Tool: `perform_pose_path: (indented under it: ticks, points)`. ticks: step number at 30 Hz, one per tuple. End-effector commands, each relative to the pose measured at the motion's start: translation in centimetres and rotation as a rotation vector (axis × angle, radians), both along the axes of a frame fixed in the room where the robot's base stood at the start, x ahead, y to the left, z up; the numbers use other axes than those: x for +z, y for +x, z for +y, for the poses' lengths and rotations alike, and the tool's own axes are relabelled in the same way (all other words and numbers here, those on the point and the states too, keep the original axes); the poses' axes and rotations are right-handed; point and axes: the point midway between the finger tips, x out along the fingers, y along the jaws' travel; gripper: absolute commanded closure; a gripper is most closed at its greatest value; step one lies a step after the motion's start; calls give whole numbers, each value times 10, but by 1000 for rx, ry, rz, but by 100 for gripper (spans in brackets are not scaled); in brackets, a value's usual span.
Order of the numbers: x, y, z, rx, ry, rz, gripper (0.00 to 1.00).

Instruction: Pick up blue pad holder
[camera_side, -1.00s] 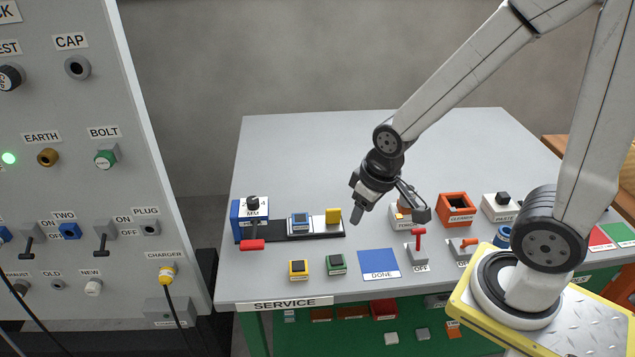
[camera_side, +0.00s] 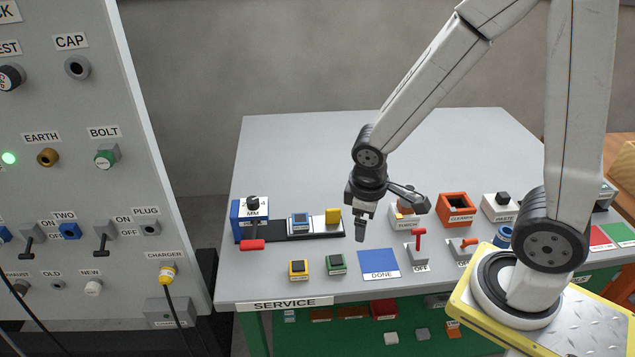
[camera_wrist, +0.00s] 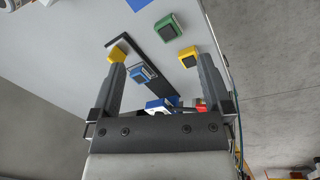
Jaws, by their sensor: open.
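The blue pad holder (camera_side: 300,222) is a small blue block with a dark top. It sits on the black rail (camera_side: 273,232) of the blue gauge fixture at the left of the table. In the wrist view the blue pad holder (camera_wrist: 143,74) lies between my finger lines, beyond the tips. My gripper (camera_side: 361,232) points down over the table, to the right of the rail and apart from the holder. The wrist view shows my gripper's fingers (camera_wrist: 160,62) spread wide with nothing between them.
A yellow block (camera_side: 333,216) stands at the rail's right end. A blue box (camera_side: 238,218) with a red handle is at its left end. Yellow (camera_side: 299,270) and green (camera_side: 336,264) holders and a blue DONE mat (camera_side: 379,263) lie in front. The table's back is clear.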

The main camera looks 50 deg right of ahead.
Motion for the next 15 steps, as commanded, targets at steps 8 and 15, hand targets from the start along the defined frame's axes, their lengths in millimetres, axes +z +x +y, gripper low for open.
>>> perform_pose_path:
  ticks: [8, 15]
  points:
    - [-30, 10, -19, 359, -232, 209, 0]
    - [-51, 32, -36, 664, -451, 350, 0]
